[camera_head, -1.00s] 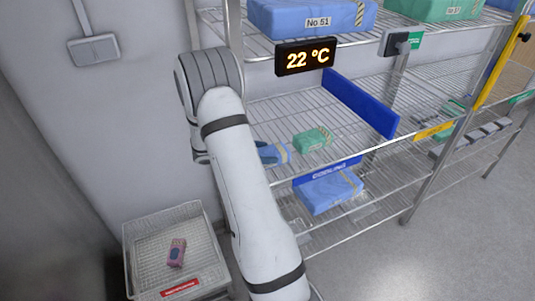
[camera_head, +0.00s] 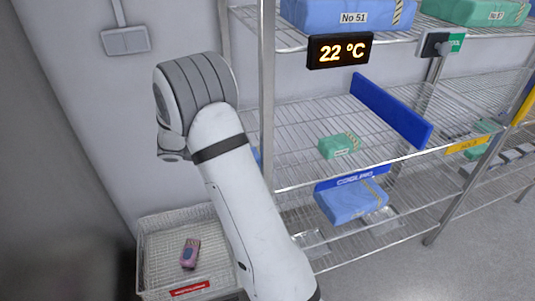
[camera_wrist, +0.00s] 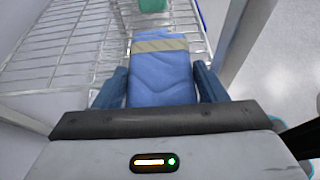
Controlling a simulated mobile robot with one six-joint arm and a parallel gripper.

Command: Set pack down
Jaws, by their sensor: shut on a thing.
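A blue wrapped pack (camera_wrist: 160,80) with a beige tape band lies between the two blue fingers of my gripper (camera_wrist: 160,68) in the wrist view. The fingers are shut on its sides. The wire shelf shows below and beyond it; I cannot tell whether the pack touches the wires. In the head view my arm hides the gripper and nearly all of this pack; only a blue sliver shows beside the arm.
A green pack (camera_head: 340,146) sits on the middle shelf, also at the top of the wrist view (camera_wrist: 152,5). A blue pack (camera_head: 352,202) lies on the shelf below. A wire basket (camera_head: 160,270) holds a pink item (camera_head: 190,253). A rack post (camera_head: 267,90) stands near my arm.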

